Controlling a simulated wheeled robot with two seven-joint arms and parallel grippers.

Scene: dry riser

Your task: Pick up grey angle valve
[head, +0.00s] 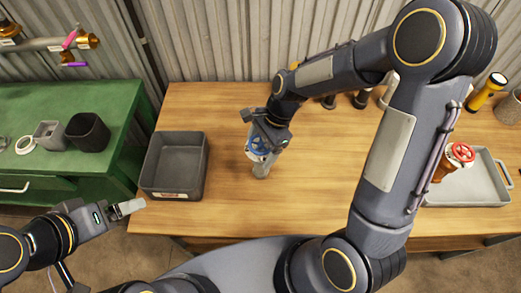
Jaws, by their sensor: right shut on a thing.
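The grey angle valve (262,168) has a blue handwheel and a pale grey body. It is over the middle of the wooden table. My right gripper (264,140) reaches down on it from above and is shut on it, hiding part of its top. I cannot tell whether the valve touches the table. My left gripper (127,208) is in front of the table's left end, beside the grey bin, away from the valve. Its fingers are too small to tell open from shut.
An open grey bin (146,174) stands at the table's left end. A grey tray (484,190) with a red-wheeled valve (461,153) is at the right, partly behind my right arm. A green cabinet (122,100) stands left.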

